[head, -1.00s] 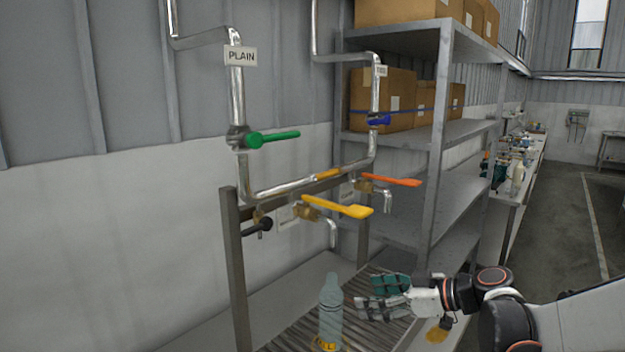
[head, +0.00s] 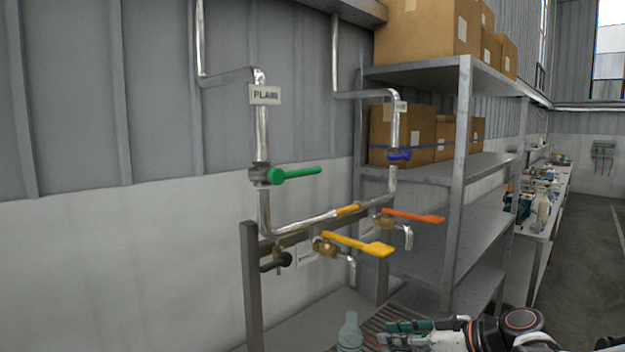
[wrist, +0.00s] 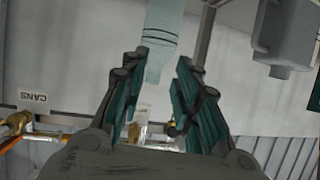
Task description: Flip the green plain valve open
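The green valve handle (head: 295,174) sits on the vertical silver pipe under the PLAIN sign (head: 265,95), in the head view. The handle points to the right, roughly crosswise to the pipe. My gripper (head: 415,325) is low at the bottom edge of the head view, below and to the right of the handle and well apart from it. In the wrist view my gripper (wrist: 165,95) has its teal fingers spread. The clear bottle (wrist: 160,45) shows beyond and between the fingertips, and I cannot tell any contact. The green handle is not in the wrist view.
Yellow (head: 355,243) and orange (head: 412,215) handles stick out below the green one. A blue handle (head: 400,155) is on the right pipe. A metal shelf (head: 462,150) with boxes stands to the right. The bottle (head: 350,332) stands on the slatted rack below.

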